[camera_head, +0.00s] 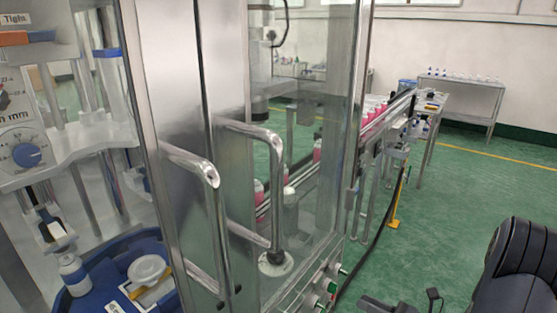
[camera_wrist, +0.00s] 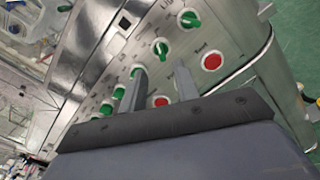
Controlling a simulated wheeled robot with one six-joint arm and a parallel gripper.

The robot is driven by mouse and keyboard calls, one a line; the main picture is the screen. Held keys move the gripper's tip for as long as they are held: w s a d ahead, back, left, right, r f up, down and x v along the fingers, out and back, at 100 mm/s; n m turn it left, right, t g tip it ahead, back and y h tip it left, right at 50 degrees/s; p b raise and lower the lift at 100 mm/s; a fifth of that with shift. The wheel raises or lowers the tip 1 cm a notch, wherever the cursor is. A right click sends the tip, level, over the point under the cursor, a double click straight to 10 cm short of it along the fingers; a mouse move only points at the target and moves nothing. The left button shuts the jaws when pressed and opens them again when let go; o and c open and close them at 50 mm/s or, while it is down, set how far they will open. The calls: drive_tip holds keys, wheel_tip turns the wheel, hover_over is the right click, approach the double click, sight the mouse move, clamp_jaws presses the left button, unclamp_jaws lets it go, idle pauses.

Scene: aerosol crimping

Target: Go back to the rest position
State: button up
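My gripper (camera_wrist: 163,82) shows in the wrist view with its two grey fingers apart and nothing between them. It points at a steel control panel (camera_wrist: 225,35) with green knobs and red buttons. One red button (camera_wrist: 161,101) shows between the fingers, and another red button (camera_wrist: 212,61) lies to their right. A green knob (camera_wrist: 161,49) is just beyond the fingertips. I cannot tell whether the fingers touch the panel. In the head view part of the panel (camera_head: 325,285) shows at the bottom, seen edge-on; I cannot make out my gripper there for sure.
A glass-doored steel machine with bar handles (camera_head: 277,190) fills the middle of the head view. A conveyor (camera_head: 385,125) with pink bottles runs behind it. A bench (camera_head: 485,87) stands against the back wall.

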drive_tip(key=p+x, duration=0.1)
drive_tip(key=x, duration=0.8)
drive_tip(key=s+d+n+b, duration=0.6)
drive_tip(key=d+n+b, duration=0.1)
drive_tip(key=n+b, duration=0.4)
drive_tip(key=shift+d+n, duration=0.35)
drive_tip(key=shift+n, duration=0.25)
drive_tip(key=shift+s+a, duration=0.1)
drive_tip(key=shift+s, duration=0.05)
